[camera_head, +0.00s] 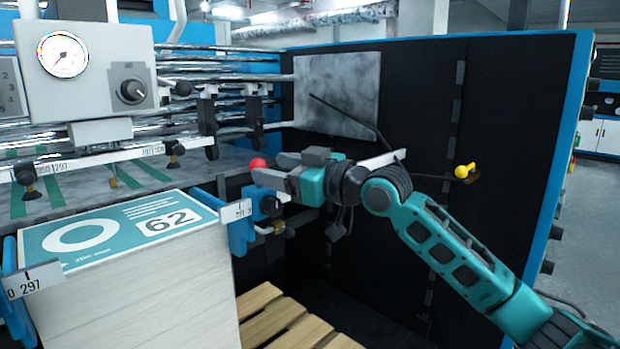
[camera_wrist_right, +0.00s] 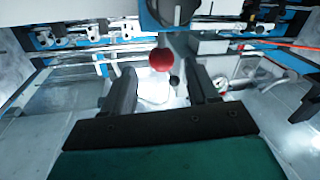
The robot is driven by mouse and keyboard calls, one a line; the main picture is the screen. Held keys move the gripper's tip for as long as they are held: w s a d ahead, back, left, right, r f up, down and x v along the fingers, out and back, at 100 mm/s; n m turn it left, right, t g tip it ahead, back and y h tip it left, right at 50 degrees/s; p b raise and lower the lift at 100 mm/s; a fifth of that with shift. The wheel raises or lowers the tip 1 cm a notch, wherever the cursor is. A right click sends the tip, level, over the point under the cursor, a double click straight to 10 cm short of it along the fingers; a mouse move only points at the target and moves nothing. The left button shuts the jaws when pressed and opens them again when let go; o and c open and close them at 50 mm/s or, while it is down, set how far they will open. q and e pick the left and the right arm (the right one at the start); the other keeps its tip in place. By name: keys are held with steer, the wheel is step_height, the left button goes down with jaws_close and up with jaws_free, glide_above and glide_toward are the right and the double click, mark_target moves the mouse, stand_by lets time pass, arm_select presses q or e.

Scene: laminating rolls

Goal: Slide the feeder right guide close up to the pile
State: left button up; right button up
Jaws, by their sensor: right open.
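The pile (camera_head: 130,285) is a tall stack of white sheets with a teal top sheet marked 62. The feeder right guide (camera_head: 238,232) is a blue upright part with a white scale plate, standing at the pile's right side. A red ball knob (camera_head: 258,163) is above and right of the guide. My right gripper (camera_head: 266,175) is open beside this knob. In the right wrist view the red knob (camera_wrist_right: 161,60) appears between and just beyond the open fingers (camera_wrist_right: 163,82), with nothing held. I cannot tell whether they touch it. My left gripper is not in view.
A wooden pallet (camera_head: 280,318) shows below, right of the pile. A grey box with a gauge (camera_head: 85,70) hangs above the pile. A dark panel (camera_head: 420,120) with a yellow knob (camera_head: 464,171) stands behind my right arm. Another scale plate (camera_head: 32,281) is at the pile's left.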

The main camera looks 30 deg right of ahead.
steer(key=b+v, duration=0.1)
steer(key=v, duration=0.7)
steer(key=s+a+f+m+g+h, duration=0.1)
steer(key=a+f+m+h, duration=0.1)
steer(key=f, duration=1.1)
steer(key=s+a+f+m+h, duration=0.1)
steer(key=f, duration=1.1)
steer(key=s+a+f+m+g+h, duration=0.1)
steer(key=s+a+f+h, duration=0.1)
steer(key=s+f, duration=0.7)
steer(key=s+a+f+m+g+h, duration=0.1)
steer(key=s+a+f+g+h, duration=0.1)
steer(key=s+f, duration=0.8)
step_height(320, 180, down, 4)
steer(key=shift+s+a+r+m+g, duration=0.2)
steer(key=shift+s+m+g, duration=0.1)
steer(key=shift+m, duration=0.1)
